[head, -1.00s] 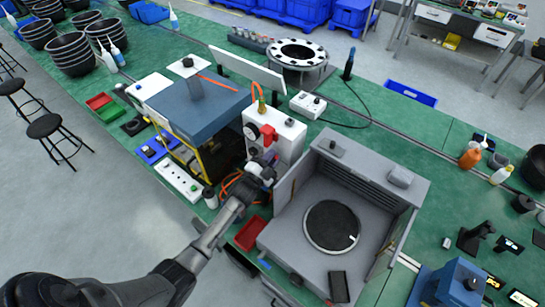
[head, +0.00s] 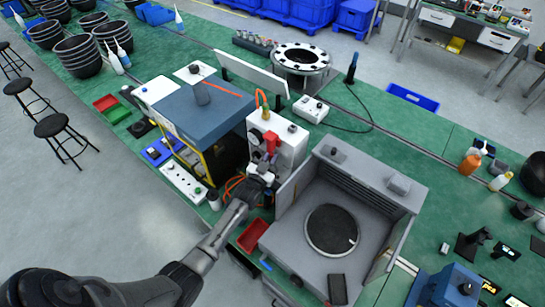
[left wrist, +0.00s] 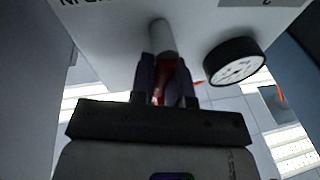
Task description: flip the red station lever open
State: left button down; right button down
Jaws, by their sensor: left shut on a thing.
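The red station lever (head: 271,142) is on the front of the white station box (head: 288,130), beside a round gauge (head: 255,137). My left gripper (head: 266,161) is at the front of this box, at the lever. In the left wrist view its two dark fingers (left wrist: 166,78) are shut on the red lever (left wrist: 160,90), just below a pale round post (left wrist: 162,38). The black-rimmed gauge (left wrist: 235,62) is to the right of the fingers there. The fingers hide much of the lever. My right gripper is not in view.
A grey open chamber (head: 350,185) with a round plate stands right of the station. A blue-topped machine (head: 205,105) stands to its left.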

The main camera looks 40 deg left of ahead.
pick_arm(q)
jog(key=shift+a+n, duration=0.2)
jog(key=shift+n, duration=0.7)
jog(key=shift+p, duration=0.3)
jog(key=c, duration=1.1)
grip_release()
jog(key=shift+s, duration=0.15)
jog(key=b+v, duration=0.1)
jog(key=v, duration=1.2)
jog(key=shift+s+r, duration=0.2)
jog(key=shift+s, duration=0.1)
jog(key=shift+d, duration=0.15)
